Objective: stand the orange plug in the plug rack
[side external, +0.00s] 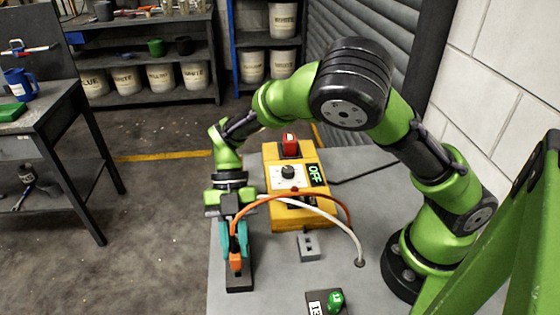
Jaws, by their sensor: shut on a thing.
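My gripper (234,240) points down at the left front of the grey table, its teal fingers shut on the orange plug (236,262). The plug's lower end shows below the fingers, with an orange cable (300,197) arching from it to the right. A dark, narrow block (239,284), which looks like the plug rack, lies directly below the plug. The fingers hide part of this block. I cannot tell whether the plug touches it or is seated in it.
A yellow control box (300,218) with a dial, a red switch and an OFF sign stands behind right. A small grey slotted block (309,247) is in front of it. A white cable (335,222) ends at a table hole. A green-knobbed box (326,302) sits at the front.

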